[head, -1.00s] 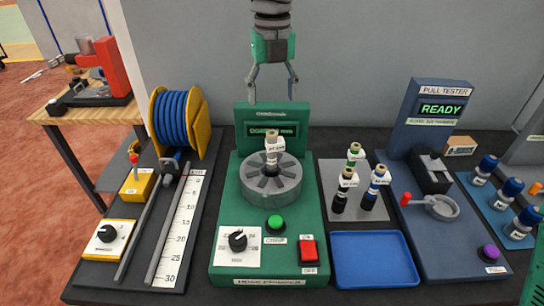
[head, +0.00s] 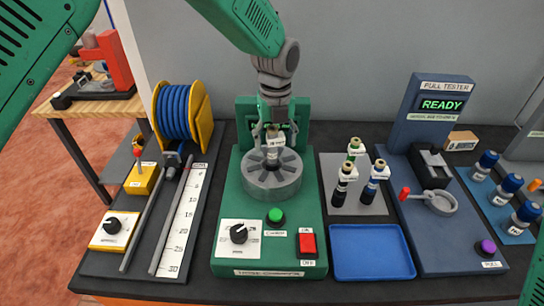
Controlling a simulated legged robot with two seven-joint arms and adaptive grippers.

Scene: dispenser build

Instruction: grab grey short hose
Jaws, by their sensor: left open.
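A short upright piece with a tan top, a white label and a grey lower part, likely the grey short hose (head: 273,152), stands in the centre of the round grey slotted die (head: 272,188) of the green crimping machine (head: 228,205). My left gripper (head: 273,138) points down over it. Its fingers are open, one on each side of the piece's top. I cannot tell whether they touch it. The piece's very top is partly hidden by the gripper. My right gripper is out of view.
Several similar labelled pieces stand on a grey mat (head: 335,202) to the right, near an empty blue tray (head: 372,252). The blue pull tester (head: 455,240) is further right. A blue hose reel (head: 174,112) and ruler (head: 178,225) are at left.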

